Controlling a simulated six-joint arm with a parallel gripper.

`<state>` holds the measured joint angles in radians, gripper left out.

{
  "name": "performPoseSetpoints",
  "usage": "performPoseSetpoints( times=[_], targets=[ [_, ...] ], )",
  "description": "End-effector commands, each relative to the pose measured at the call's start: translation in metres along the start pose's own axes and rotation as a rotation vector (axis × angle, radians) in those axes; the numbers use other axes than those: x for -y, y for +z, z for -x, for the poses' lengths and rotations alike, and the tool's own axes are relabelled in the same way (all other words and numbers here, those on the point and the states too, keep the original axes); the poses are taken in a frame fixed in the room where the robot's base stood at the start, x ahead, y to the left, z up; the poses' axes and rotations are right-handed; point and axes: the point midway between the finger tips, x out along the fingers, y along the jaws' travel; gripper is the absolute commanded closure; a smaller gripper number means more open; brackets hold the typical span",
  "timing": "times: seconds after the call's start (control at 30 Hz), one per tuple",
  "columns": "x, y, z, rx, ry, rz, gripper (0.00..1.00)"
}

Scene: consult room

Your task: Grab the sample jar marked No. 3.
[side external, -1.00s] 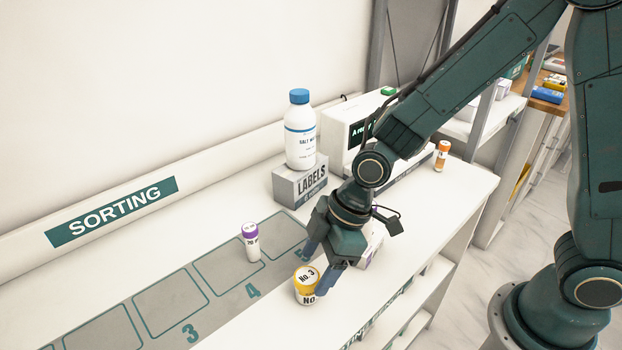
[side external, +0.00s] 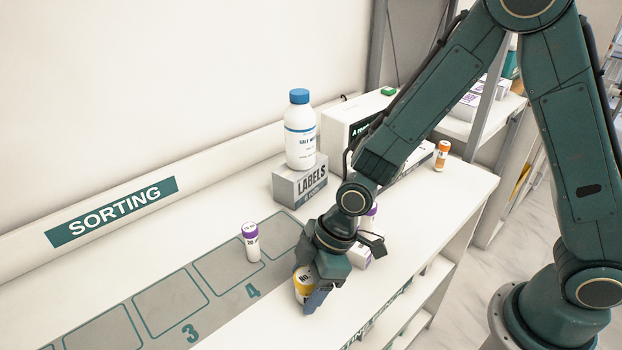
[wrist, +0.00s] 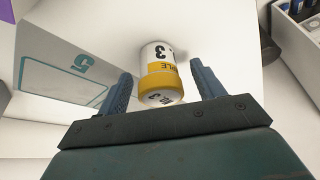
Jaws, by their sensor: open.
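The sample jar marked No. 3 (side external: 302,283) has a yellow band and a white label, and stands on the white bench in front of the marked squares. In the wrist view the jar (wrist: 158,72) is between the two blue fingers, its No. 3 lid toward my gripper. My gripper (side external: 307,287) is low over the jar with its jaws open, and partly hides it in the side view. In the wrist view my gripper (wrist: 160,88) shows a gap between each finger and the jar.
A purple-capped tube (side external: 250,243) stands on the sorting strip to the left. Behind are a grey LABELS box (side external: 300,184) with a blue-capped bottle (side external: 300,130) on it. An orange vial (side external: 441,156) stands at the right end. The bench's left front is clear.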

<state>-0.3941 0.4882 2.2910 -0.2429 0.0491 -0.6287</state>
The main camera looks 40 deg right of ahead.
Motion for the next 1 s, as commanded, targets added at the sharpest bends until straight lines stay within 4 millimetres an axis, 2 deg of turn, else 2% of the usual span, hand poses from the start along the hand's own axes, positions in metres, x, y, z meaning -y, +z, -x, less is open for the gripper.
performPoseSetpoints(
  times=[0.53,0.57,0.8,1.0],
  targets=[
    [0.0000,0.0000,-0.0018,0.000,0.000,0.000,0.32],
    [0.0000,0.0000,-0.0018,0.000,0.000,0.000,0.34],
    [0.0001,0.0000,-0.0017,0.000,0.000,0.000,0.81],
    [0.0000,-0.0001,-0.0017,0.000,0.000,0.000,0.82]
  ],
)
